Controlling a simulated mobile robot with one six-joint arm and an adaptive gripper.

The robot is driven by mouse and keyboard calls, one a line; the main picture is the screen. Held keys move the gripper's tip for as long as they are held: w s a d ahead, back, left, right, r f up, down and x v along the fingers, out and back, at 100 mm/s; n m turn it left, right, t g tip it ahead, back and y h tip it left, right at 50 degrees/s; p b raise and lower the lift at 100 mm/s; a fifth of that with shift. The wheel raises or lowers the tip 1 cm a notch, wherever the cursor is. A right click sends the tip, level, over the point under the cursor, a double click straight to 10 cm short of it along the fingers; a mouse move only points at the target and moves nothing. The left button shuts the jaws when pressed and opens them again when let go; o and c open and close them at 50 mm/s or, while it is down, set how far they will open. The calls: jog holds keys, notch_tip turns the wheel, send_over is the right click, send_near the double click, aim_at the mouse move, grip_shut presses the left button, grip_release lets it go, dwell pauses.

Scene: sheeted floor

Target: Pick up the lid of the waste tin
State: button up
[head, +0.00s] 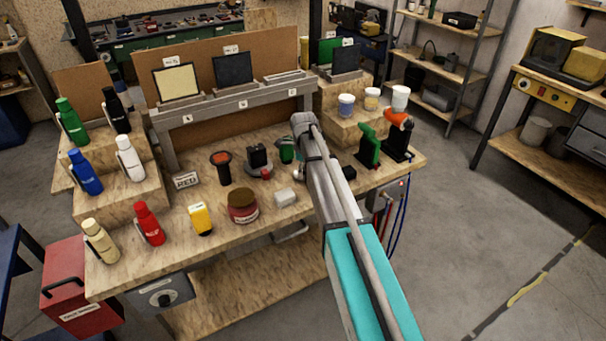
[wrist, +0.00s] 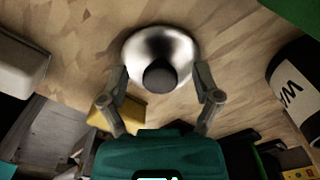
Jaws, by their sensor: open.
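In the wrist view, a shiny silver domed lid (wrist: 188,49) with a dark round knob (wrist: 160,76) rests on the wooden bench top. My gripper (wrist: 161,82) is open. Its two grey fingers stand on either side of the knob, apart from it, with their tips near the lid's lower edge. A black cylinder (wrist: 296,82) with a white label starting with "W" lies in view at the right, partly cut off; I cannot tell if it is the waste tin. In the head view my arm hides part of this area, and the lid is not clearly visible.
A white block (wrist: 20,68) is left of the lid. In the head view, the bench (head: 262,235) holds a red jar (head: 242,210), a yellow container (head: 201,219) and a green tool (head: 369,146). Bottles stand on steps at left. Bare wood surrounds the lid's far side.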

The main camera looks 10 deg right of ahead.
jog(key=c, duration=1.1)
jog(key=shift+o, duration=0.2)
jog(key=shift+r, duration=0.15)
notch_tip(320, 180, up, 3)
jog(key=p, duration=0.3)
jog(key=s+d+r+p, duration=0.1)
jog(key=s+r+p, duration=0.8)
jog(key=s, duration=0.5)
jog(key=shift+d+r+p, duration=0.2)
jog(key=shift+r+p, duration=0.15)
jog(key=shift+p, duration=0.15)
jog(key=shift+d, duration=0.15)
